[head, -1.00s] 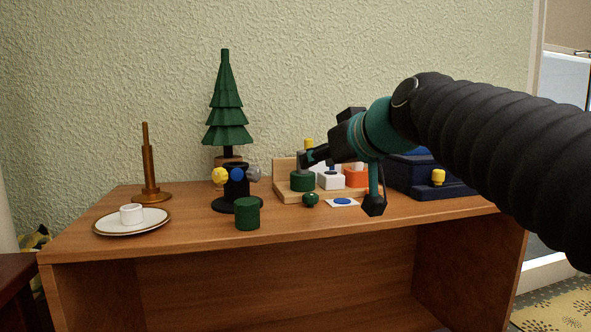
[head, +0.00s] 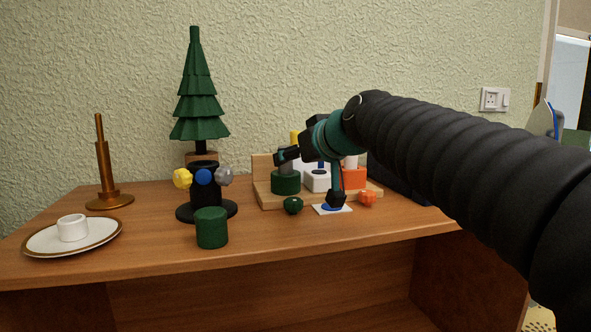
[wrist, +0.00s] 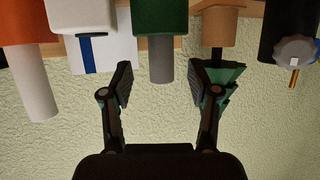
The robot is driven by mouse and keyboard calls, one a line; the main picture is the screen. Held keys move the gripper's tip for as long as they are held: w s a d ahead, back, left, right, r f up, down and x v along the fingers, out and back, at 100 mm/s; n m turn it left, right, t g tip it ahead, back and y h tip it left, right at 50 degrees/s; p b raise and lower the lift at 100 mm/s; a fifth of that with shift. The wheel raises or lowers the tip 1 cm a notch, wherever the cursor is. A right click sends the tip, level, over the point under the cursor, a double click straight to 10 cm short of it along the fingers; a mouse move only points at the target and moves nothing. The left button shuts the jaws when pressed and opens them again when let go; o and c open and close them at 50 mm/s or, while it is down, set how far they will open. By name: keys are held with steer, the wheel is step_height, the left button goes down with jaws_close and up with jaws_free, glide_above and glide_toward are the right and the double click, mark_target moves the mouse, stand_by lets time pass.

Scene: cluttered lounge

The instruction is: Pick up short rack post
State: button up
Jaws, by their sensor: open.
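A wooden rack (head: 266,198) stands at the back of the desk, with coloured blocks bearing upright posts. A short grey post (wrist: 160,62) on a green block (wrist: 160,17) hangs mid-picture in the upside-down wrist view. In the head view the green block (head: 286,183) sits at the rack's left, its post partly behind a finger. A white block (head: 317,181) with a blue post and an orange block (head: 354,179) with a white post stand beside it. My gripper (head: 312,178) is open and empty in front of the rack. In the wrist view its fingers (wrist: 160,80) flank the grey post, apart from it.
A black stand with coloured knobs (head: 205,195), a tree (head: 196,110) and a green cylinder (head: 211,228) stand left of the rack. A green knob (head: 293,205) and an orange knob (head: 367,198) lie before it. A plate (head: 45,238) is at front left.

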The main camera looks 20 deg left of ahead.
mark_target(286, 169)
steer(key=shift+x, duration=2.6)
steer(key=shift+a+r, duration=0.1)
steer(key=shift+r, duration=0.1)
steer(key=shift+c, duration=0.3)
jaws_close()
